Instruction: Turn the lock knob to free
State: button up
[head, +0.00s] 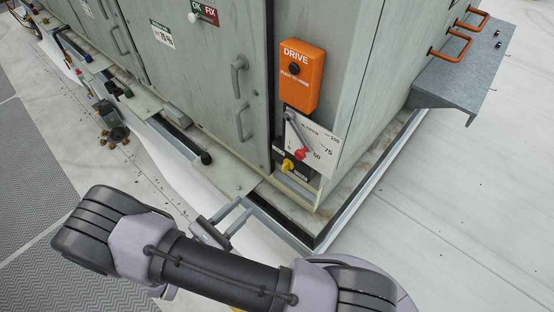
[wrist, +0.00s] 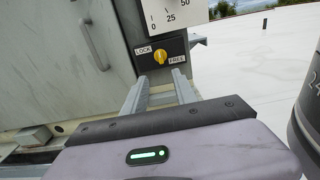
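The lock knob (wrist: 159,59) is small and yellow, set on a black plate between a LOCK label (wrist: 143,50) on the left and a FREE label (wrist: 176,61) on the right. Its exact pointing direction is too small to tell. It also shows in the head view as the yellow knob (head: 288,164) low on the cabinet corner. My gripper (wrist: 160,88) faces the knob, its two fingers apart with nothing between them. In the head view my gripper (head: 232,214) is in front of and below the knob, apart from it.
Above the knob is a white dial plate (head: 318,142) with a grey lever and red tip (head: 301,154). An orange DRIVE box (head: 301,75) is higher up. Cabinet door handles (head: 241,76) and a base ledge (head: 225,175) lie to the left. Open roof is at the right.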

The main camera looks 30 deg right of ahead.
aim_at(283, 168)
jog(key=b+x, duration=0.1)
jog(key=x, duration=1.5)
jog(key=shift+w+d, duration=0.2)
jog(key=shift+d, duration=0.15)
grip_shut()
